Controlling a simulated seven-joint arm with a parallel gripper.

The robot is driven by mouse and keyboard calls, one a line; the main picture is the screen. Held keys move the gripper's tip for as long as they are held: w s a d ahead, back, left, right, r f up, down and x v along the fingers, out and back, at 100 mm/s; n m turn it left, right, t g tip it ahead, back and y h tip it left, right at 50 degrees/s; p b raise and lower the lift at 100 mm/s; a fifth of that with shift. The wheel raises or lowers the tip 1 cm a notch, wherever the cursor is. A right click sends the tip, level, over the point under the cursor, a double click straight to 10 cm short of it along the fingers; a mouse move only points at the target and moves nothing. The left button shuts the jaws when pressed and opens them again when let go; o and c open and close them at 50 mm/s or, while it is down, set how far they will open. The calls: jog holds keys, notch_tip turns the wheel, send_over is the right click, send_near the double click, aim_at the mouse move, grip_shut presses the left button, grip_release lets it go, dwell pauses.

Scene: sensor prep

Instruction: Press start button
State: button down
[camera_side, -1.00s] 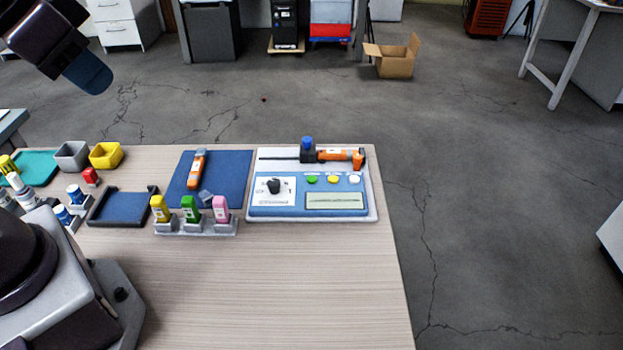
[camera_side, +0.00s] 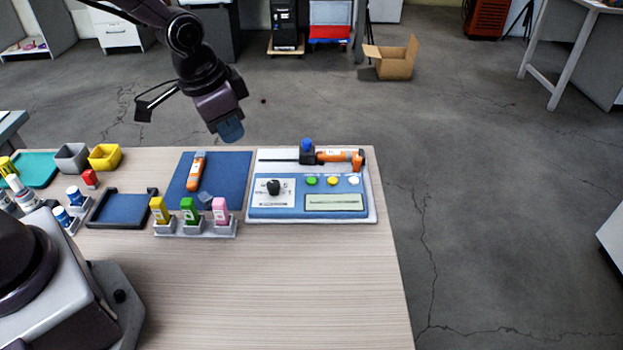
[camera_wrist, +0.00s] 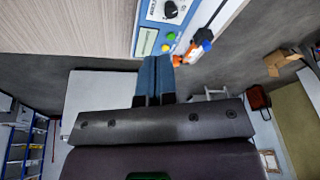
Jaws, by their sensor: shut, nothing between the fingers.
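The blue and white control panel (camera_side: 270,208) lies at the right end of the table. It carries a black knob (camera_side: 273,187), a green button (camera_side: 311,180), a yellow button (camera_side: 332,180), a white button (camera_side: 354,180) and a pale display. I cannot read which button is start. An orange sensor (camera_side: 335,156) lies along the panel's back by a blue-topped black holder (camera_side: 307,147). My gripper (camera_side: 231,132) is shut and empty, in the air to the left of the panel and above the blue mat's far edge. In the wrist view its blue fingers (camera_wrist: 154,78) are together, with the panel (camera_wrist: 147,40) beyond them.
A blue mat (camera_side: 232,170) with an orange-capped tube (camera_side: 196,170) lies left of the panel. A grey rack (camera_side: 196,228) holds yellow, green and pink bottles. Grey and yellow bins (camera_side: 105,157) stand farther left.

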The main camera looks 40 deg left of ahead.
jog(key=w+d+f+m+t+h, duration=0.1)
jog(key=w+d+f+m+t, duration=0.2)
jog(key=w+f, duration=0.65)
notch_tip(320, 180, up, 3)
jog(key=m+t, duration=0.3)
jog(key=m, duration=0.1)
send_over(312, 182)
jog(key=shift+f, duration=0.1)
jog(key=shift+f, duration=4.35)
jog(key=shift+f, duration=0.4)
